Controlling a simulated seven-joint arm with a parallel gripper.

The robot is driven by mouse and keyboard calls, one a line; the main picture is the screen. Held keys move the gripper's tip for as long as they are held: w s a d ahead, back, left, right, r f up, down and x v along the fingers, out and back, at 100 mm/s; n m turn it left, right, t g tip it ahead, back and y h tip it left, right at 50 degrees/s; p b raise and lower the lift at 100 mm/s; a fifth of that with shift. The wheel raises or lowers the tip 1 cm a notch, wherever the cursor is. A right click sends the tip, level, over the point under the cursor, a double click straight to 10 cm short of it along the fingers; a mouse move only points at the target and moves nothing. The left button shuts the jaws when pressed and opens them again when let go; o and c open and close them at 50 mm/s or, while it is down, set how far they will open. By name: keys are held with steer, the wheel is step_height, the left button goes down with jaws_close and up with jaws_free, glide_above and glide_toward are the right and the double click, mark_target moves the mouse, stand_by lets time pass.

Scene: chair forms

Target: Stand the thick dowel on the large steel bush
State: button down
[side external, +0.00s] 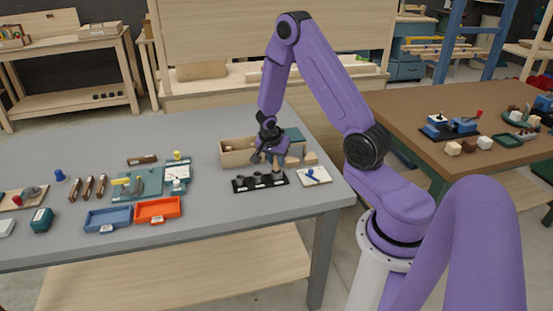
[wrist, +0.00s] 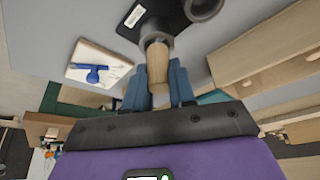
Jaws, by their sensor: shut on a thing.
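My gripper (side external: 272,160) is shut on the thick dowel, a pale wooden cylinder; in the wrist view the dowel (wrist: 157,64) sits between my blue fingers (wrist: 158,88). Its far end is over or at a grey steel bush (wrist: 155,32) at the end of a black base (wrist: 140,18). I cannot tell whether they touch. A second bush (wrist: 204,7) stands beside it. In the side view the black base (side external: 258,186) holds a row of bushes, and my gripper is over its right end. The dowel is mostly hidden there by my fingers.
A wooden bin (side external: 236,158) stands just behind the base. A white board with a blue piece (side external: 314,176) lies to the right. Orange (side external: 158,210) and blue (side external: 108,219) trays and a green fixture (side external: 140,184) are to the left. The grey table is clear in front.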

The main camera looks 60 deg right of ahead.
steer(key=shift+f, duration=0.9)
steer(key=shift+c, duration=1.5)
jaws_free()
steer(key=shift+r, duration=0.15)
steer(key=shift+r, duration=3.4)
